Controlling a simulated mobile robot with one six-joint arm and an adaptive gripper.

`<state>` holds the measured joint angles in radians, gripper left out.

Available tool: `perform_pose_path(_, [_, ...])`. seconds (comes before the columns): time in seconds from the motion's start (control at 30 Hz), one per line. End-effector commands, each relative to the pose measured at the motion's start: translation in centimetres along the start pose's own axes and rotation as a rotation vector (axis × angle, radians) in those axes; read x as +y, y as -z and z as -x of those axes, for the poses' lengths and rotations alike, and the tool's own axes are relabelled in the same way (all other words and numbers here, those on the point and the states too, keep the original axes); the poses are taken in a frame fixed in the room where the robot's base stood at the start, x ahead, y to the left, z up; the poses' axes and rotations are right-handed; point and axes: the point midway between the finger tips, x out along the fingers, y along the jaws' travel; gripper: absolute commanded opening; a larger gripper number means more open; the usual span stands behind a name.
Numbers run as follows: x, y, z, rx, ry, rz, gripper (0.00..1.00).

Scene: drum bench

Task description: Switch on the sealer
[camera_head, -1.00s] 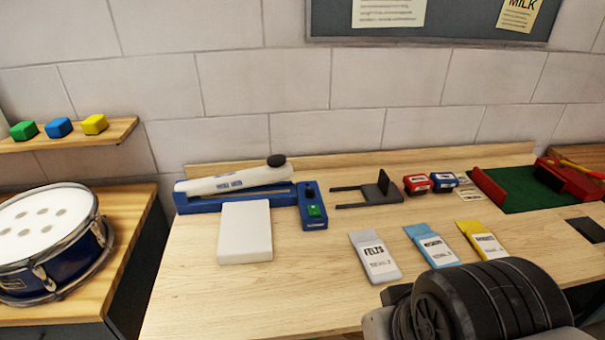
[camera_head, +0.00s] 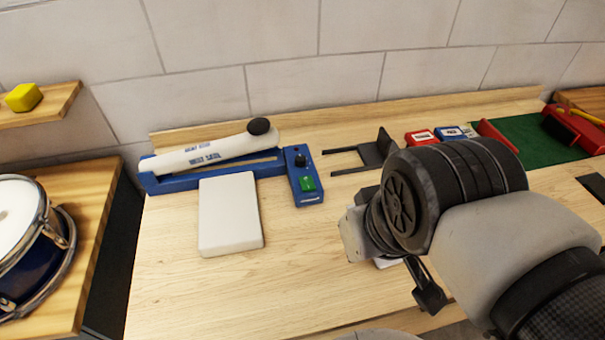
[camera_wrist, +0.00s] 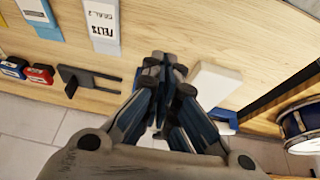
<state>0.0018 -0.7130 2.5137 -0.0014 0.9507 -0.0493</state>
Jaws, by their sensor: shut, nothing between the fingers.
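The sealer (camera_head: 205,153) stands at the back left of the bench in the head view, with a blue base and a raised white arm ending in a black knob. Its blue control box (camera_head: 304,176) carries a black dial and a green switch (camera_head: 307,184). I cannot tell which way the switch is set. My gripper (camera_head: 430,298) is shut and empty, in front and to the right of the box, apart from it. In the wrist view, my closed fingers (camera_wrist: 166,62) hide most of the sealer; a blue bit of it (camera_wrist: 226,119) shows beside them.
A white block (camera_head: 230,212) lies in front of the sealer. A dark forked stand (camera_head: 375,152) is right of the box, with red and blue boxes (camera_head: 421,138) beyond. In the wrist view, bags (camera_wrist: 102,25) lie at the top and a drum (camera_wrist: 302,124) at right.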

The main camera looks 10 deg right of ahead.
Motion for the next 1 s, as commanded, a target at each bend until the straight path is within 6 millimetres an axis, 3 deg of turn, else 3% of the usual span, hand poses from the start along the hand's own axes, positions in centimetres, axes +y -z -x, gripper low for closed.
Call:
perform_pose_path(0.17, [0.1, 5.7, 1.5, -0.084, 0.016, 0.228, 0.0])
perform_pose_path(0.3, [0.2, 11.7, 1.3, -0.17, 0.056, 0.498, 0.0])
perform_pose_path(0.47, [0.2, 17.9, -1.2, -0.26, 0.132, 0.806, 0.0])
perform_pose_path(0.6, [0.1, 22.2, -4.8, -0.324, 0.221, 1.066, 0.0])
perform_pose_path(0.8, [-0.1, 25.5, -10.0, -0.374, 0.342, 1.347, 0.0])
perform_pose_path(1.0, [-0.2, 26.4, -12.7, -0.387, 0.404, 1.474, 0.0])
